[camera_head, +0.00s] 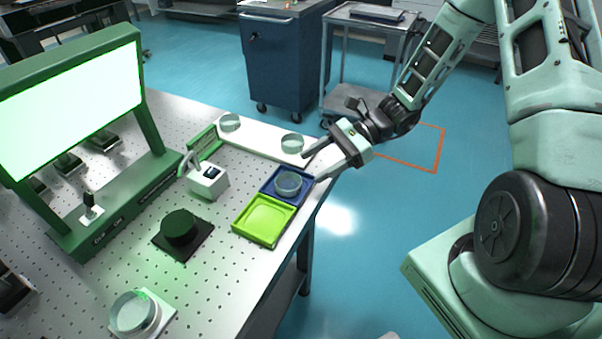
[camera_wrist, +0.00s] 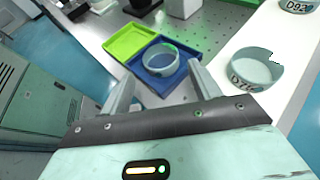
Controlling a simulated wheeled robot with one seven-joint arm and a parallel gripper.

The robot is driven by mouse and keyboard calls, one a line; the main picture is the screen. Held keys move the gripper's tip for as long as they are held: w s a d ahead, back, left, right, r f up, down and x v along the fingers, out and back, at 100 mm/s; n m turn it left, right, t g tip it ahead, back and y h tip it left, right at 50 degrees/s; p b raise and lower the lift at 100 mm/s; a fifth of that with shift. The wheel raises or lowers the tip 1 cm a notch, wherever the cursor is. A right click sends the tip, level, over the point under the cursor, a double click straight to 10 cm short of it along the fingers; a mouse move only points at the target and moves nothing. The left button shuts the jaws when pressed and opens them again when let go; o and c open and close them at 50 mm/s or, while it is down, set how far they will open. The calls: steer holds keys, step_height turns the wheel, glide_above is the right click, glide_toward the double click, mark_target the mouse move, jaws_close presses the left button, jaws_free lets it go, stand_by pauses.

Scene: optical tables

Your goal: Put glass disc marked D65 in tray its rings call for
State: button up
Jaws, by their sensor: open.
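A clear glass disc (camera_head: 288,182) lies in the blue tray (camera_head: 267,187); it also shows in the wrist view (camera_wrist: 158,67), with no readable mark. The lime-green tray (camera_head: 263,219) beside the blue one is empty. Another glass disc (camera_head: 133,312) sits on a white stand at the lower left; its mark is unreadable. I cannot tell which disc is D65. My gripper (camera_head: 311,167) is open and empty near the blue tray's right side. In the wrist view its fingers (camera_wrist: 160,87) stand apart, with the blue tray beyond them.
A white strip (camera_head: 262,135) bears two discs; in the wrist view one mark starts D7 (camera_wrist: 252,72) and another reads D92 (camera_wrist: 297,5). A small white device (camera_head: 208,181), a black cylinder (camera_head: 180,227) and a lit green-framed panel (camera_head: 70,105) stand left of the trays.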

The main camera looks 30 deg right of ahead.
steer(key=v, duration=0.5)
steer(key=s+a+r+n+h, duration=0.5)
steer(key=s+a+n, duration=0.3)
steer(key=n, duration=0.5)
steer(key=s+a+r+n+g+h, duration=0.1)
steer(key=s+a+r+n+h, duration=0.4)
steer(key=s+n, duration=0.7)
steer(key=a+n+h, duration=0.1)
steer(key=a+h, duration=0.1)
steer(key=a, duration=0.2)
steer(key=shift+a+n+h, duration=0.25)
steer(key=shift+n+h, duration=0.05)
steer(key=shift+h, duration=0.1)
steer(key=shift+r, duration=0.15)
